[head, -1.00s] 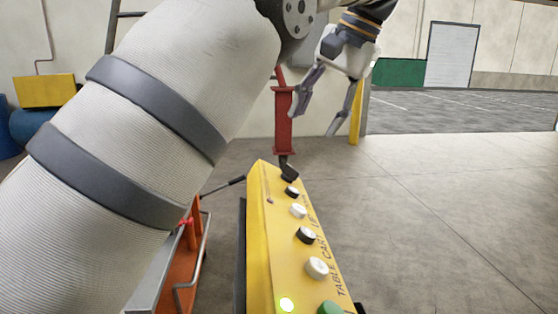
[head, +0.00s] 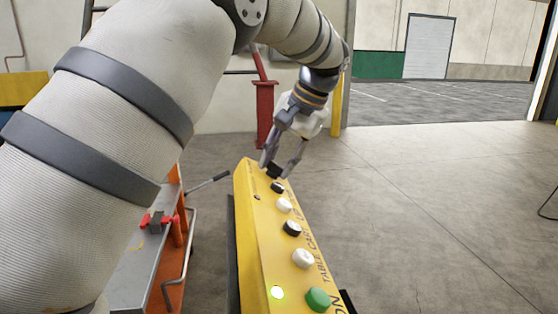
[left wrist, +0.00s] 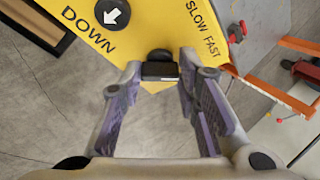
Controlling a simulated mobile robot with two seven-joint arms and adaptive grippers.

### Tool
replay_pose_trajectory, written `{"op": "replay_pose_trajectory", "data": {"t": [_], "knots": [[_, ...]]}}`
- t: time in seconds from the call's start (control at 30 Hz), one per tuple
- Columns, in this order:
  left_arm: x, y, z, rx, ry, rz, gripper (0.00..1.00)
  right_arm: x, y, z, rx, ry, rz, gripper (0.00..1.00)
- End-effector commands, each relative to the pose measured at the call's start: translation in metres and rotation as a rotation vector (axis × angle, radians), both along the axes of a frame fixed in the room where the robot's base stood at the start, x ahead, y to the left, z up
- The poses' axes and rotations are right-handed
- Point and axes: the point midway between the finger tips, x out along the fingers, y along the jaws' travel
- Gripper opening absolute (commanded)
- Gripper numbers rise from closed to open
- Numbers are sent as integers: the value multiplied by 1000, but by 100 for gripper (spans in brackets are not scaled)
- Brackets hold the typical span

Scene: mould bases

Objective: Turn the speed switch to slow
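The yellow control panel (head: 262,225) carries a row of buttons and a black knob, the speed switch (head: 274,171), at its far end. In the left wrist view the black switch (left wrist: 160,70) sits at the panel's edge, and the printed words SLOW FAST (left wrist: 202,28) are to its right. My left gripper (head: 277,167) reaches down over the far end of the panel. Its fingers are open, one on each side of the switch; I cannot tell whether they touch it. In the left wrist view the gripper (left wrist: 160,78) frames the switch. My right gripper is out of view.
Black and white buttons (head: 292,228), a green button (head: 318,299) and a lit lamp (head: 277,292) lie nearer on the panel. An orange and grey frame (head: 140,268) stands left. A red post (head: 264,113) is behind. The floor at right is clear.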

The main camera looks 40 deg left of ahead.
Motion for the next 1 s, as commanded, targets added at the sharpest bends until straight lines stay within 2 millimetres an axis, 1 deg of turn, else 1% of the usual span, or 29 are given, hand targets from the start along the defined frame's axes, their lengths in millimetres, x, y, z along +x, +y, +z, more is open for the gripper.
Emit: {"op": "replay_pose_trajectory", "data": {"t": [0.03,0.07,0.3,0.47,0.67,1.0], "knots": [[0,0,0,0,0,0,9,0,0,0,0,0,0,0],[0,0,0,0,0,0,2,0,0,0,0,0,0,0],[0,0,0,5,-3,8,2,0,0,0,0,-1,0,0],[0,-1,1,25,-19,51,2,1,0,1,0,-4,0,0],[1,-2,0,78,-60,168,2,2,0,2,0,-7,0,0],[3,-3,-4,205,-157,445,2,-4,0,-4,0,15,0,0]]}}
